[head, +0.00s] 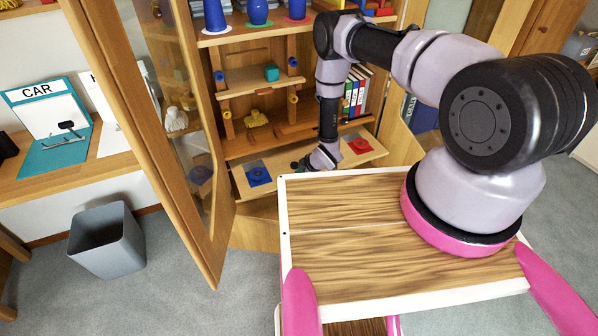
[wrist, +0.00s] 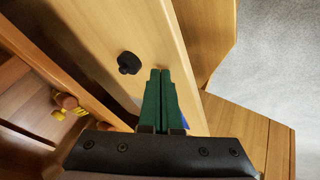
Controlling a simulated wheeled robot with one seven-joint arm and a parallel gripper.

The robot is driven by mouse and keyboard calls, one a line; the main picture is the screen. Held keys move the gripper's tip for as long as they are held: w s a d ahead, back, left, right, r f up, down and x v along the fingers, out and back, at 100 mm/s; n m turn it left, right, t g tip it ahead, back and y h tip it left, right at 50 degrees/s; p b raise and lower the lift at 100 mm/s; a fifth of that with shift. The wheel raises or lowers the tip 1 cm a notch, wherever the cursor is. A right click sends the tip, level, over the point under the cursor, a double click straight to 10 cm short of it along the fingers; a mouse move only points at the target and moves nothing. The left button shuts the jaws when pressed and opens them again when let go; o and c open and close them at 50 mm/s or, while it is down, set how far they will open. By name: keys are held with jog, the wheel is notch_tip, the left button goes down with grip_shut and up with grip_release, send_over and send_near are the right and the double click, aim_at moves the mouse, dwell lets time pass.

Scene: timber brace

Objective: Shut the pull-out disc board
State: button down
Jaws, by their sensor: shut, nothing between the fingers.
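The pull-out disc board (head: 310,178) is a light wooden board sticking out of the lower cabinet. It bears a blue square (head: 258,173) at its left and a red square with a red disc (head: 360,146) at its right. In the wrist view the board (wrist: 95,35) runs diagonally, with a black knob (wrist: 128,63) on it. My gripper (wrist: 159,72) is shut and empty, its green fingertips over the board just right of the knob. A bit of blue shows beside the fingers. In the head view my gripper (head: 300,165) is small and dark at the board's middle; contact cannot be told.
The cabinet's glass door (head: 185,140) stands open to the left of the board. Shelves above hold blue cups (head: 257,12) and binders (head: 355,92). A grey bin (head: 106,240) stands on the floor at left. Carpet in front of the bin is clear.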

jog(key=shift+w, duration=0.4)
jog(key=shift+w, duration=0.1)
